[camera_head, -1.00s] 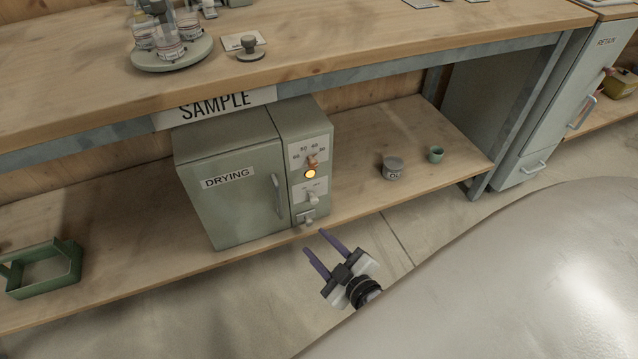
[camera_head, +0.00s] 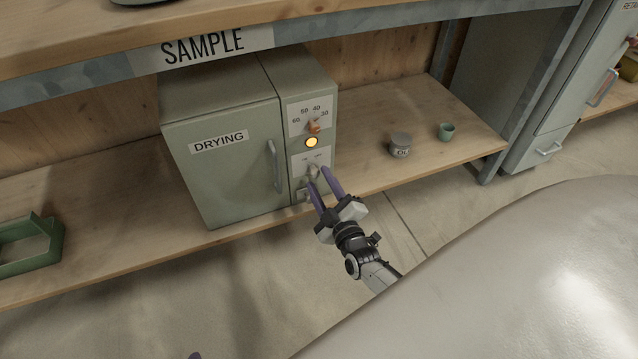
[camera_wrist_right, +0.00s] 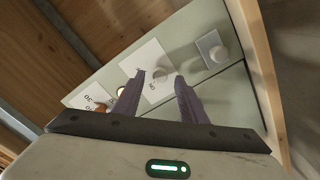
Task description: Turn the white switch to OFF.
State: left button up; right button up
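The white switch (camera_head: 313,171) sits on a white label plate on the control panel of the grey-green DRYING oven (camera_head: 222,170). It also shows in the right wrist view (camera_wrist_right: 158,76), between and just beyond my fingertips. My right gripper (camera_head: 319,177) is open, with its purple fingers pointing at the switch. In the right wrist view, my right gripper (camera_wrist_right: 157,76) has one fingertip on each side of the switch; I cannot tell whether they touch it. The label text is too small to read surely. Only a purple tip of my left gripper (camera_head: 195,355) shows at the bottom edge.
Above the switch are a lit yellow lamp (camera_head: 311,142) and an orange knob (camera_head: 313,126). The oven handle (camera_head: 273,165) is to the left. A grey container (camera_head: 400,146) and green cup (camera_head: 446,131) stand right on the shelf.

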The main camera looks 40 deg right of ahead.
pick_arm(q)
jog(key=shift+w+d+r, duration=0.1)
jog(key=shift+d+r, duration=0.05)
jog(key=shift+r, duration=0.1)
pick_arm(e)
jog(key=shift+w+d, duration=0.15)
jog(key=shift+w, duration=0.5)
grip_shut()
